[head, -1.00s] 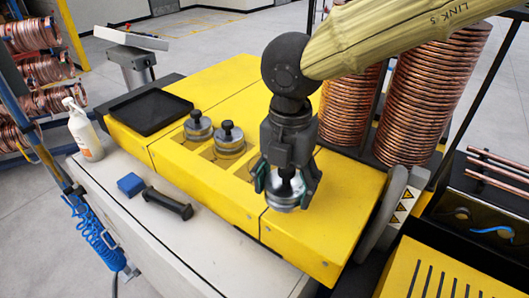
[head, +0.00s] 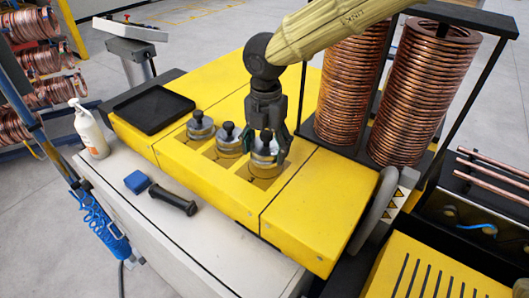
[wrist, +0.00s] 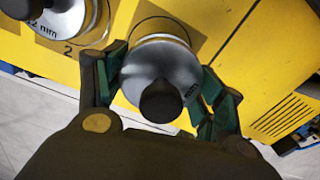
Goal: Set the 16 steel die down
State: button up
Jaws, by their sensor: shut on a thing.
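The steel die (head: 264,157) is a round silver disc with a black knob, held by my gripper (head: 266,148) over the third, right-hand square pocket (head: 262,184) of the yellow bench. In the wrist view the die (wrist: 150,62) sits between the two green-padded fingers of my gripper (wrist: 163,82), which are shut on it. Part of the square pocket shows behind it. It looks upright and low; I cannot tell whether it touches the pocket floor. Its size marking is mostly hidden.
Two similar dies, a middle one (head: 229,142) and a left one (head: 200,127), stand in the adjacent pockets, close by. A black tray (head: 150,110), blue block (head: 137,182) and black handle (head: 172,200) lie to the left. Copper coils (head: 350,90) stand behind right.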

aim_at(265, 132)
jog(key=shift+w+a+p, duration=0.1)
jog(key=shift+w+p, duration=0.15)
jog(key=shift+p, duration=0.05)
jog(key=shift+f+p, duration=0.75)
jog(key=shift+f, duration=0.95)
jog(key=shift+f, duration=0.15)
jog(key=o, duration=1.8)
jog(key=shift+c, duration=0.2)
notch_tip(265, 132, up, 12)
jog(key=b, duration=0.3)
jog(key=shift+b, duration=0.4)
